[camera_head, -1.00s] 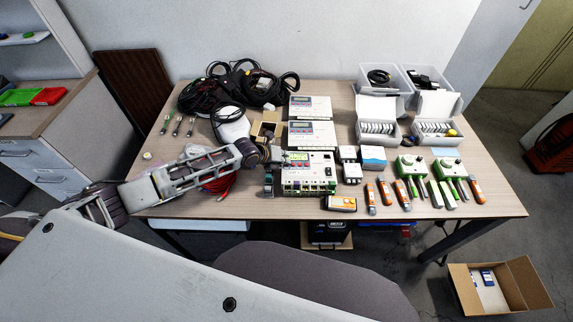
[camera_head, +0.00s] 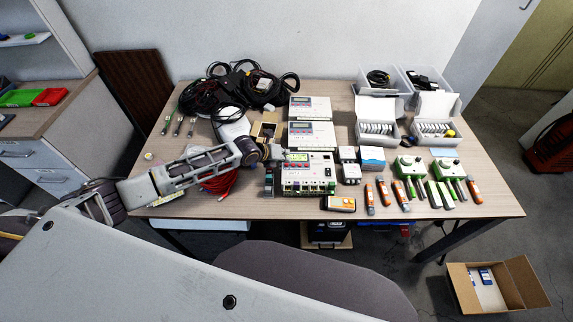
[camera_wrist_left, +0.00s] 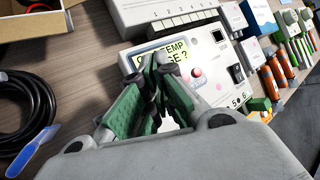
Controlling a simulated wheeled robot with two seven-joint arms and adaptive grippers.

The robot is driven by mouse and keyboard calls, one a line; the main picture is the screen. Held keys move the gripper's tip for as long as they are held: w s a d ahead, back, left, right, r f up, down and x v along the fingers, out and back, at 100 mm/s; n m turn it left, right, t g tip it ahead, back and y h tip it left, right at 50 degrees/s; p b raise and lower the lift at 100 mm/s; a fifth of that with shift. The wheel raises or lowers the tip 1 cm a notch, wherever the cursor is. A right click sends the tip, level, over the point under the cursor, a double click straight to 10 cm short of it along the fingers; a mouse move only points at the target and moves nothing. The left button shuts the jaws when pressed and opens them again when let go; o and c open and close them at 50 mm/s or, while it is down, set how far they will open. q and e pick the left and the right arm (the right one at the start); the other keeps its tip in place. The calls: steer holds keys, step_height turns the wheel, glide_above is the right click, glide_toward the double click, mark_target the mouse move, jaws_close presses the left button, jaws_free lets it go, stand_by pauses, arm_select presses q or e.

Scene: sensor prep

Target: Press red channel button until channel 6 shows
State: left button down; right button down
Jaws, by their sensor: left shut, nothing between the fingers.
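The white channel device (camera_head: 320,168) stands on the table with a row of green terminals along its front edge. My left gripper (camera_head: 269,184) is beside the device's left edge in the head view. Other buttons may be hidden. My right gripper is not in view.
Two similar devices (camera_head: 312,134) stand behind. Black cables (camera_head: 235,85) and a red cable (camera_head: 218,184) lie left and behind. Orange-handled tools (camera_head: 384,192) and green boxes (camera_head: 411,166) lie to the right. An orange meter (camera_head: 339,203) lies at the front edge.

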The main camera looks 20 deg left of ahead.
mark_target(285, 164)
arm_select(q)
step_height(285, 164, up, 5)
steer(key=p, duration=0.4)
stand_by(0.5)
stand_by(0.4)
stand_by(0.4)
